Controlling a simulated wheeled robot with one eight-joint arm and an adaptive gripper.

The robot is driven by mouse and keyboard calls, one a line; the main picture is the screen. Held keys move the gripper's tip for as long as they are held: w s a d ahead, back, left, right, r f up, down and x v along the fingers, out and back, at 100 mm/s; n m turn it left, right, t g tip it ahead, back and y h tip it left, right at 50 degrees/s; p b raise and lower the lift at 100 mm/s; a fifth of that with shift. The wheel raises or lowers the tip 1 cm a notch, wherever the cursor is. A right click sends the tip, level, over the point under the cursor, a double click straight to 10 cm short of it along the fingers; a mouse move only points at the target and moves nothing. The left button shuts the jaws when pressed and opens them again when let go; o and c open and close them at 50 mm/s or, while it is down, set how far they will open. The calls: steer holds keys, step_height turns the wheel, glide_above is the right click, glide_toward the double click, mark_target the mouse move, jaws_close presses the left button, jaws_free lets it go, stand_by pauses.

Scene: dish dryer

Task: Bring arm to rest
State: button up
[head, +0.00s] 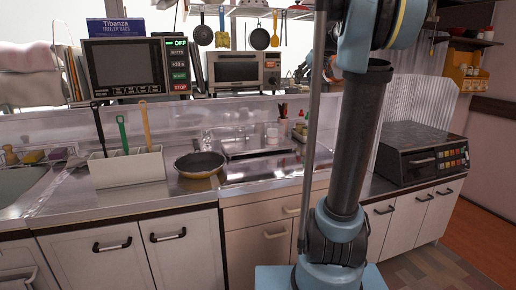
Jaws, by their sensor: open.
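My arm rises in the foreground right of centre in the head view, with a blue base joint, a dark upright link and a blue elbow joint cut off by the top edge. It stands in front of the counter and hides part of it. My gripper does not show clearly in this view. A small blue and orange part shows behind the upright link, but I cannot tell what it is.
A steel counter (100,206) runs across, with a pan (199,165) and a white utensil holder (128,169) on it. A microwave (127,69) and toaster oven (243,70) stand behind. A dark appliance (421,155) sits right. Pans (260,39) hang above.

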steer(key=s+a+f+m+g+h, duration=0.1)
steer(key=s+f+g, duration=0.3)
steer(key=s+f, duration=1.5)
steer(key=s+a+f+m+g+h, duration=0.1)
steer(key=s+f+m+g+h, duration=0.1)
steer(key=s+f, duration=1.8)
steer(key=s+g, duration=0.1)
steer(key=s, duration=0.5)
steer(key=shift+g+h, duration=0.3)
steer(key=shift+g, duration=0.1)
steer(key=shift+a, duration=0.1)
